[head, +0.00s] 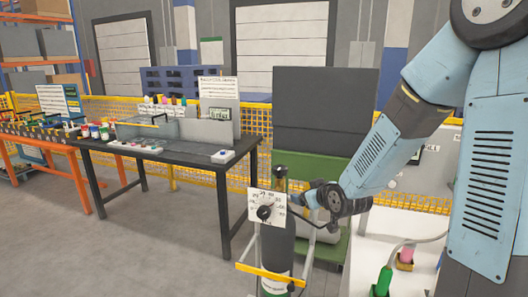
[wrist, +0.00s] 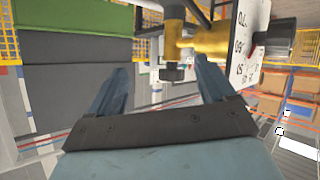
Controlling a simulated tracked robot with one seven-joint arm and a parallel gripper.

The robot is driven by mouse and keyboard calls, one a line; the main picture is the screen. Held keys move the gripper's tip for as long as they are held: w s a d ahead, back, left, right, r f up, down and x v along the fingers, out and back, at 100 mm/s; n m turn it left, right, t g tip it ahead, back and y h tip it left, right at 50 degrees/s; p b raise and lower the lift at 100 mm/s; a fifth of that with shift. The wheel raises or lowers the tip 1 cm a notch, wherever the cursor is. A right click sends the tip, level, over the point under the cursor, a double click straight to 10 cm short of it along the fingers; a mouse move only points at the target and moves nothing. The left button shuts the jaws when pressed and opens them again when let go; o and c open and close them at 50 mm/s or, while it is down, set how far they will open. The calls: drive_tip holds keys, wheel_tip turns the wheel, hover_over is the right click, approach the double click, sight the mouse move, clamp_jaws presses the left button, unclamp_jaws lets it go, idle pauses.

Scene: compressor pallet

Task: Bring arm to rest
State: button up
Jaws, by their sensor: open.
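My arm (head: 385,150) reaches from the upper right down to the left in the head view. My gripper (head: 297,199) is beside the top of a dark gas cylinder (head: 279,245), behind and right of its dial plate. In the wrist view my gripper (wrist: 163,66) is open, its two fingers apart with nothing held between them. A brass valve fitting (wrist: 190,46) with a dark knob is just beyond the fingertips; I cannot tell whether they touch. The white numbered dial plate (head: 258,204) with a black knob (head: 264,212) also shows in the wrist view (wrist: 247,42).
A yellow bar (head: 270,272) crosses the cylinder's front. A green and dark grey machine (head: 325,110) stands behind the gripper. A white surface (head: 375,250) with green and pink items is at lower right. A dark workbench (head: 165,152) stands left. Open floor lies in front of it.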

drive_tip(key=s+d+r+m+g+h, duration=0.1)
drive_tip(key=s+r, duration=0.4)
drive_tip(key=s, duration=0.5)
drive_tip(key=s+d+r+m+g+h, duration=0.1)
drive_tip(key=s+d+r+m+g, duration=0.2)
drive_tip(key=s, duration=0.7)
drive_tip(key=s+d+r+m+g+h, duration=0.2)
drive_tip(key=s+d+r, duration=0.3)
drive_tip(key=s+r, duration=0.2)
drive_tip(key=s, duration=0.2)
drive_tip(key=shift+s+d+g, duration=0.3)
drive_tip(key=shift+s, duration=0.1)
